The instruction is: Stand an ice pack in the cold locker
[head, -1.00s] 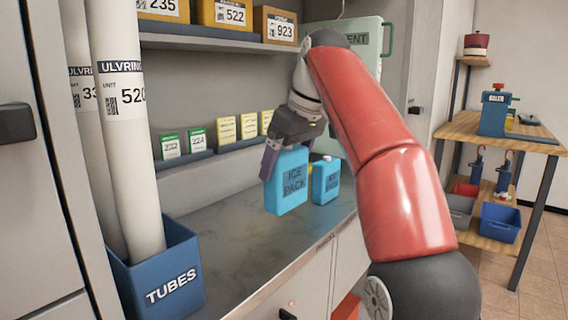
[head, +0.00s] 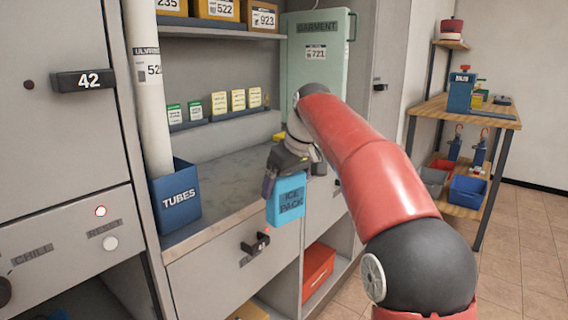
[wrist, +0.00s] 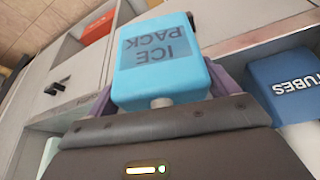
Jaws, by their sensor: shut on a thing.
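A blue ice pack (head: 287,198) labelled "ICE PACK" hangs upright in my gripper (head: 285,178), in front of the counter edge in the head view. My gripper is shut on its top, and the wrist view shows the ice pack (wrist: 165,60) between the two purple fingers with its cap near the palm. A grey locker front with a panel marked "CHILL" and "RESET" (head: 68,232) stands at the left. The locker door above it (head: 55,130) carries a dark handle numbered 42 and looks closed. The second ice pack is hidden behind my arm.
A blue "TUBES" bin (head: 178,200) with a tall tube stands at the counter's left. A drawer handle (head: 256,243) juts out below the counter. A red bin (head: 318,272) sits in the lower shelf. A wooden rack (head: 470,115) stands right. Floor is clear at the right.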

